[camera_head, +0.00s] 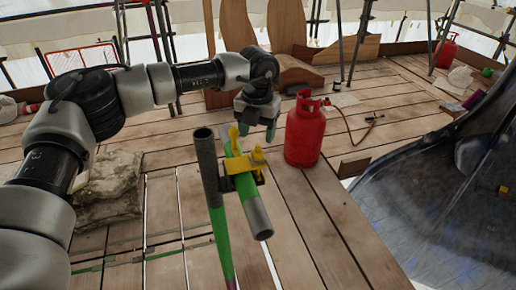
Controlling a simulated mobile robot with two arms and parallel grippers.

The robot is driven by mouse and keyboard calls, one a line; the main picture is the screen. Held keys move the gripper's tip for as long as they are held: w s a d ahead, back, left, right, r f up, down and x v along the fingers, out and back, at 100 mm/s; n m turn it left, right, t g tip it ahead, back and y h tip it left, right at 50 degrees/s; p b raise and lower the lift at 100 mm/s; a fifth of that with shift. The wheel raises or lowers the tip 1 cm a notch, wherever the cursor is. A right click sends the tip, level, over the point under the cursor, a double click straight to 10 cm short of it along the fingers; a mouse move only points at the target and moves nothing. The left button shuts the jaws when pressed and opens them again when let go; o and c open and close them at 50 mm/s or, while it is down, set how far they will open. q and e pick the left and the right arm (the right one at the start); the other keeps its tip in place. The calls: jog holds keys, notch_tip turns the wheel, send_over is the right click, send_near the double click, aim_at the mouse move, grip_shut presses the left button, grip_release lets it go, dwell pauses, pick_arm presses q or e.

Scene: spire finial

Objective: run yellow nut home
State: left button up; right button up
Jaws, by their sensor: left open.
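Two green-and-grey scaffold tubes cross in the middle of the view: one upright tube (207,165) and one slanted tube (258,220). A yellow coupler (240,182) sits where they meet. A yellow nut (257,155) shows on its upper right side, and another yellow piece (233,133) shows farther back. My left gripper (256,131) points down just above and behind the coupler, with its jaws open. It looks empty and apart from the nut, though the exact gap is hard to judge. My right gripper is not in view.
A red gas cylinder (304,130) with a hose and torch (371,123) stands close right of my left gripper. Stone-like sacks (108,190) lie at left. A large dark curved surface (440,215) fills the right. Plank decking (320,215) has gaps; wooden boards stand behind.

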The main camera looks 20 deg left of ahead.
aim_at(258, 145)
pick_arm(q)
notch_tip(258, 145, down, 7)
jog(key=shift+r+p, duration=0.15)
jog(key=shift+p, duration=0.4)
jog(key=c, duration=0.9)
